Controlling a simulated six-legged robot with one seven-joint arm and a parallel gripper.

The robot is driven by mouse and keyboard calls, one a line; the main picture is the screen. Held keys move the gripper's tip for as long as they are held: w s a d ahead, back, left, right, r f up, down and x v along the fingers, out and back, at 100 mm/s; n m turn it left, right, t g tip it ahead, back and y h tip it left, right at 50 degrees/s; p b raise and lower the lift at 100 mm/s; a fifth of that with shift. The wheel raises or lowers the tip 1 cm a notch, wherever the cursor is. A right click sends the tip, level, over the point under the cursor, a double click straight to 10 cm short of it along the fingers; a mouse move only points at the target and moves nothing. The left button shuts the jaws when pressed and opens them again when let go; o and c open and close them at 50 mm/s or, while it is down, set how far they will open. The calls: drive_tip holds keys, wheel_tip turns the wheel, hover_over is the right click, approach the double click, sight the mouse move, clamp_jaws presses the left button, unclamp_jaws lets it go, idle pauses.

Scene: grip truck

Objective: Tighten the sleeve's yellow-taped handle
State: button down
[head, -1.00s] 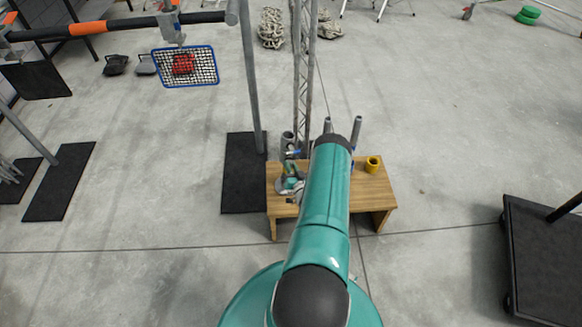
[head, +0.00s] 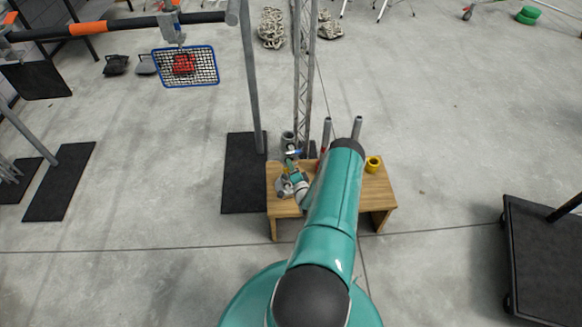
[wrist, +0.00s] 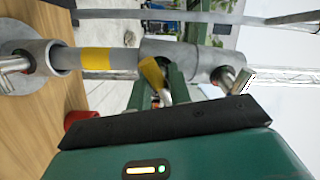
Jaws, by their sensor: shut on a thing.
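The grey metal sleeve (wrist: 188,60) shows in the wrist view around a thinner grey pipe (wrist: 122,59) with a yellow band (wrist: 95,59). The yellow-taped handle (wrist: 150,72) sticks out from the sleeve's side toward me. My gripper (wrist: 158,84) has its green fingers on either side of this handle and is shut on it. A second, bare-metal handle (wrist: 243,80) is at the sleeve's right end. In the head view my gripper (head: 292,168) is small, over the left part of the wooden table, beside the upright grey pipe (head: 288,140); my arm hides part of the table.
The wooden table (head: 283,207) also carries upright tubes (head: 356,128) and a yellow ring-shaped piece (head: 373,164). A truss (head: 303,80) stands behind it and a metal post (head: 249,80) at left. A black cart (head: 545,255) stands at right. Open floor lies between.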

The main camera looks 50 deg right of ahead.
drive_tip(key=m, duration=0.3)
drive_tip(key=shift+s+d+f+m, duration=0.1)
drive_tip(key=shift+s+m, duration=0.05)
drive_tip(key=shift+m, duration=2.15)
drive_tip(key=shift+f, duration=0.1)
drive_tip(key=c, duration=1.2)
unclamp_jaws()
drive_tip(key=v, duration=1.3)
drive_tip(key=shift+s+a, duration=0.25)
drive_tip(key=shift+a, duration=0.05)
